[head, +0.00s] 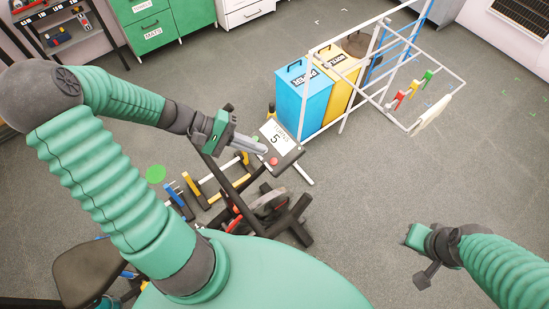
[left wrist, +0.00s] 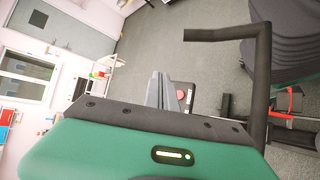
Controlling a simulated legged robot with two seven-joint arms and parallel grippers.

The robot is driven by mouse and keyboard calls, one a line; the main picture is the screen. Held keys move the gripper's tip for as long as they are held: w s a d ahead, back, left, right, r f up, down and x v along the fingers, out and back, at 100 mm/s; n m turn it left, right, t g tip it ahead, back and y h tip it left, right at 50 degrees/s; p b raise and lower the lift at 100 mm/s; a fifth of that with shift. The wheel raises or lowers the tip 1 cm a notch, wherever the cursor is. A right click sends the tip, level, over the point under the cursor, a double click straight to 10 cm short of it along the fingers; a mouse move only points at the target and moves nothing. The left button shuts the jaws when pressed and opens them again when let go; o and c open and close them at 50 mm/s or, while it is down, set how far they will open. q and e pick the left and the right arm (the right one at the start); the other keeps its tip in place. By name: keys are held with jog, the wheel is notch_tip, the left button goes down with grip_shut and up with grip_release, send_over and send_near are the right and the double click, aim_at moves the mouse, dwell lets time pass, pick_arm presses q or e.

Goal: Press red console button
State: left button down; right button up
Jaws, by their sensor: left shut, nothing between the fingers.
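The red button (head: 274,161) sits on the lower part of a console panel (head: 282,141) that reads "5". The panel tops an exercise bike. My left gripper (head: 265,149) is shut and empty, its fingertips just to the left of the button and close to it; I cannot tell whether they touch. In the left wrist view the red button (left wrist: 181,93) shows just right of the shut fingers (left wrist: 160,88). My right gripper (head: 413,238) is at the lower right, far from the console; its fingers are not clear.
A blue bin (head: 300,95) and a yellow bin (head: 341,80) stand behind the console beside a white frame rack (head: 381,100). The bike's dark handlebar (left wrist: 262,75) rises close by in the left wrist view. Open grey floor (head: 380,190) lies to the right.

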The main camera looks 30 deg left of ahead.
aim_at(274, 161)
pick_arm(q)
jog(key=w+f+b, duration=0.1)
jog(key=f+b, duration=0.1)
jog(key=w+f+b, duration=0.1)
jog(key=f+b, duration=0.2)
jog(key=d+f+b, duration=0.1)
jog(key=f+b, duration=0.1)
jog(key=b, duration=0.1)
jog(key=shift+w+f, duration=0.3)
jog(key=shift+w, duration=0.1)
jog(key=shift+w+d+f+b, duration=0.1)
jog(key=shift+w+f+b, duration=0.1)
jog(key=shift+f+b, duration=0.25)
dwell(1.3)
jog(key=shift+d+f, duration=0.15)
jog(key=shift+f, duration=0.1)
